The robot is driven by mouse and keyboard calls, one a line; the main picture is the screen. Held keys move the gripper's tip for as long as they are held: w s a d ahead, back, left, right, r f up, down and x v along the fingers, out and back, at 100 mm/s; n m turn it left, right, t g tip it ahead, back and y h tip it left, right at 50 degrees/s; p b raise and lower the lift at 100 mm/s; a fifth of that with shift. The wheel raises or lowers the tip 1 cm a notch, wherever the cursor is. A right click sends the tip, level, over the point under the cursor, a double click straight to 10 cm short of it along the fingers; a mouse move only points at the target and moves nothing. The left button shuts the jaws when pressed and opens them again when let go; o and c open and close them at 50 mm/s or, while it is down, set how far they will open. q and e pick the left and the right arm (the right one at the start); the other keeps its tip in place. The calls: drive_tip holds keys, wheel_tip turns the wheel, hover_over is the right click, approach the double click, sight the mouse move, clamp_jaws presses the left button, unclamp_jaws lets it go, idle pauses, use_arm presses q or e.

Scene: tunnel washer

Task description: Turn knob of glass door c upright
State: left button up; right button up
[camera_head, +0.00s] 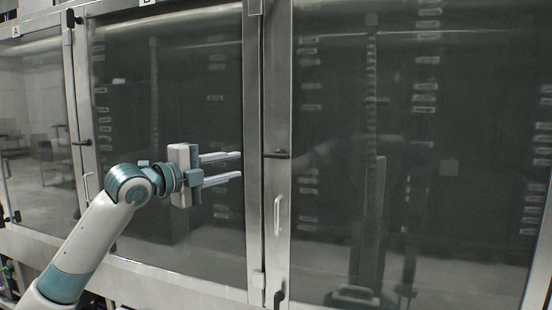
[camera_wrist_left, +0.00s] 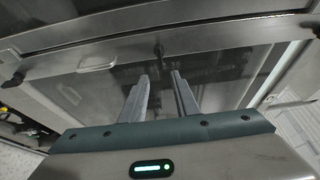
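The glass door on the right (camera_head: 420,170), which I take for door c though its letter is out of view, is shut. A lower dark knob (camera_head: 278,298) on that frame is about upright. My left gripper (camera_head: 240,165) is open and empty, fingers pointing right, apart from the middle knob and left of it. In the left wrist view a dark knob (camera_wrist_left: 159,50) shows beyond the two spread fingers (camera_wrist_left: 159,77). My right gripper is not in view.
Glass door B (camera_head: 200,110) fills the middle, with glass door A (camera_head: 35,120) at the far left. A pale pull handle (camera_head: 278,214) stands out below the middle knob. A steel post (camera_head: 253,130) runs between the doors. Space before the glass looks free.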

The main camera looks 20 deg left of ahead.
sight(273, 156)
use_arm(q)
drive_tip(key=shift+w, duration=0.1)
drive_tip(key=p+x, duration=0.8)
drive_tip(key=x, duration=0.7)
drive_tip(key=shift+w+d+r, duration=0.15)
drive_tip(key=shift+w, duration=0.15)
drive_tip(key=shift+p+x, duration=0.55)
drive_tip(key=shift+x, duration=0.25)
clamp_jaws()
